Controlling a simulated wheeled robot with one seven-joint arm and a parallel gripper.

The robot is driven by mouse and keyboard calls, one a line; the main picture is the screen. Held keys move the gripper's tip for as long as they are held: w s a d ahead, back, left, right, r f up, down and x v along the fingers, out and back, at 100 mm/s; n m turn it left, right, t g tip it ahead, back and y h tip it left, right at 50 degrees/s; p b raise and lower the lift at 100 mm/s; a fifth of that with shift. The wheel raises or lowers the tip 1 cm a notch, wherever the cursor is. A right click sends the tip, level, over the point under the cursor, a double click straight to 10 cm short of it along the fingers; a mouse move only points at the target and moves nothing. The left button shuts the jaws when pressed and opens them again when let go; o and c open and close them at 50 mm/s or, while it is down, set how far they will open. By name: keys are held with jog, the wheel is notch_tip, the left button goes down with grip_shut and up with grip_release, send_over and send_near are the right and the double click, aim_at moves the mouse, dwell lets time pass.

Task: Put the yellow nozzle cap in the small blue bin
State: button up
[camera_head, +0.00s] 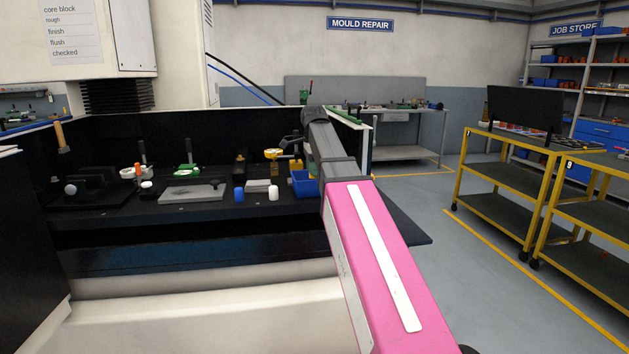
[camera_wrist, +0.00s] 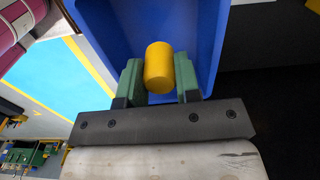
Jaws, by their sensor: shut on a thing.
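The yellow nozzle cap (camera_wrist: 159,68) is a short cylinder between the green fingers of my gripper (camera_wrist: 159,78) in the wrist view. My gripper is shut on it. The small blue bin (camera_wrist: 107,22) lies around and behind the cap in that view, with its walls on both sides. I cannot tell how far the cap is above the bin floor. In the head view the blue bin (camera_head: 303,184) stands at the right part of the black bench, partly hidden by my arm. My gripper is not clear there.
A blue cap (camera_head: 239,195) and a white cap (camera_head: 273,193) stand on the black bench (camera_head: 215,217) left of the bin. A grey plate (camera_head: 194,192) lies farther left. A yellow-topped tool (camera_head: 273,155) stands behind the caps. Yellow carts (camera_head: 505,180) stand at the right.

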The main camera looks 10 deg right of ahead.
jog(key=shift+d+f, duration=0.15)
jog(key=shift+d, duration=0.05)
jog(key=shift+f, duration=1.95)
jog(key=shift+f, duration=0.15)
jog(key=o, duration=0.9)
jog(key=shift+o, duration=0.2)
notch_tip(320, 180, up, 12)
jog(key=shift+r, duration=0.15)
